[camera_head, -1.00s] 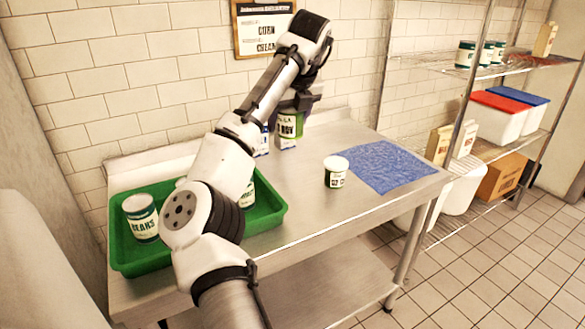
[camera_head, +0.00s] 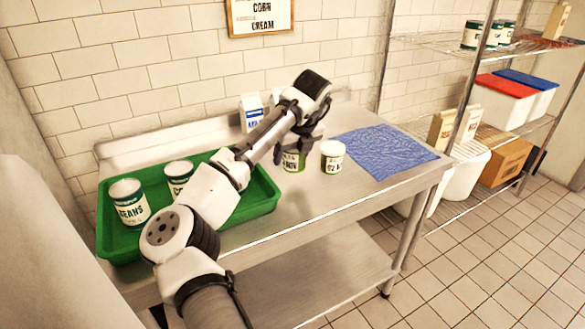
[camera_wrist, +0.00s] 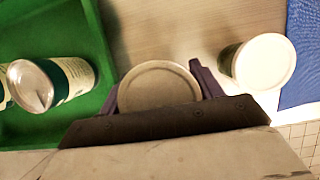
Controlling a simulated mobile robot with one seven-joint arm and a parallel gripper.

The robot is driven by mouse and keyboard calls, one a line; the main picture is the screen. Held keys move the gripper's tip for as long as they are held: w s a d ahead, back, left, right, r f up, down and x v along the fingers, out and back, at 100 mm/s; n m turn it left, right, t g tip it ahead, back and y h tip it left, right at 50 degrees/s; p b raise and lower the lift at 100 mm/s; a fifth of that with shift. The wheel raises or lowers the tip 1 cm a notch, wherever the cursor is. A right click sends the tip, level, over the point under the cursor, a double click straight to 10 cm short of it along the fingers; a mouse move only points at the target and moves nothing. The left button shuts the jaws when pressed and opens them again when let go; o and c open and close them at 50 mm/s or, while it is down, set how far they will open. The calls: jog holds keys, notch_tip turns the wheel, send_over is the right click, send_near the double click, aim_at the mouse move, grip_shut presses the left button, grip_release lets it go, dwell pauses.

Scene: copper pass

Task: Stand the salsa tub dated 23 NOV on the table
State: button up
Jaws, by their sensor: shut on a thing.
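My gripper (camera_head: 296,143) is shut around a salsa tub with a green label (camera_head: 292,161), held upright at about table level. I cannot tell whether its base touches the table (camera_head: 300,200). Part of its date shows and seems to read NOV; the day is not legible. In the wrist view its round pale lid (camera_wrist: 158,86) sits between the two fingers. A second white-lidded tub (camera_head: 333,157) stands upright just to its right, apart from it; its date is too small to read surely. That tub also shows in the wrist view (camera_wrist: 263,62).
A green tray (camera_head: 262,205) on the left holds cans, including a BEANS can (camera_head: 128,204) and another (camera_head: 179,177). A carton (camera_head: 251,112) stands at the back. A blue mat (camera_head: 388,152) lies at right. Bare table lies in front of the tubs.

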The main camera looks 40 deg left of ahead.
aim_at(293, 168)
jog(key=shift+f, duration=2.35)
jog(key=shift+f, duration=0.1)
jog(key=o, duration=1.1)
